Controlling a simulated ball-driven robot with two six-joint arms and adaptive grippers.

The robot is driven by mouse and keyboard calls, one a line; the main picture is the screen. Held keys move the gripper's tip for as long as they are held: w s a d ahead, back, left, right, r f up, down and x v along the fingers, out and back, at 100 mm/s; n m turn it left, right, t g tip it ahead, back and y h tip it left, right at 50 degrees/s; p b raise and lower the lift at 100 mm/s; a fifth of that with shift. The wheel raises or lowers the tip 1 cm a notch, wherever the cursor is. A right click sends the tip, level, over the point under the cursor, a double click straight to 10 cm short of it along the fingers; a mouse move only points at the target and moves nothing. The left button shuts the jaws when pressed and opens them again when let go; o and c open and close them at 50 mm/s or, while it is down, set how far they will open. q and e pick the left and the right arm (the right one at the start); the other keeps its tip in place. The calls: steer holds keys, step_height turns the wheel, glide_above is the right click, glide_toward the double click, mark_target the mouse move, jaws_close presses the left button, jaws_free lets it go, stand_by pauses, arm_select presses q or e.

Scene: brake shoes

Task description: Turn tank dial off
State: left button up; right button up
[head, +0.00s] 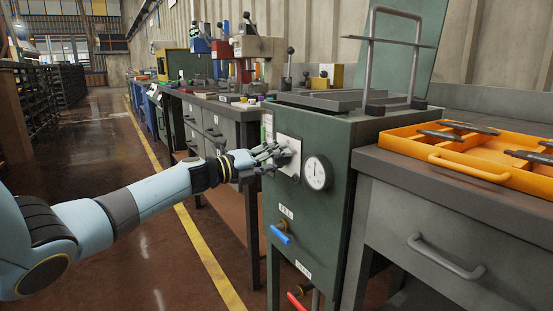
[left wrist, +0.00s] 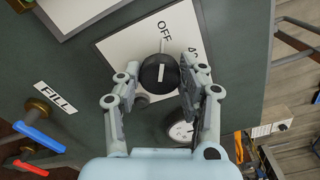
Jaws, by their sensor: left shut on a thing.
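The tank (head: 335,130) is a dark green metal box with a white dial plate (head: 289,143) on its front. In the left wrist view the black round dial (left wrist: 159,73) sits on this plate, below the word OFF. A white mark on the dial runs nearly in line with the tick under OFF. My left gripper (head: 281,154) reaches the plate from the left, and its fingers (left wrist: 160,80) stand on both sides of the dial, shut on it. In the head view the fingers hide most of the dial. My right gripper is not in view.
A round gauge (head: 317,173) is right of the plate. Below are a FILL label (head: 285,211), a blue valve handle (head: 280,234) and a red handle (head: 296,301). An orange tray (head: 475,176) with dark parts lies on the right bench. The aisle at left is clear.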

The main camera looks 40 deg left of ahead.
arm_select(q)
steer(key=o, duration=1.2)
steer(key=v, duration=1.2)
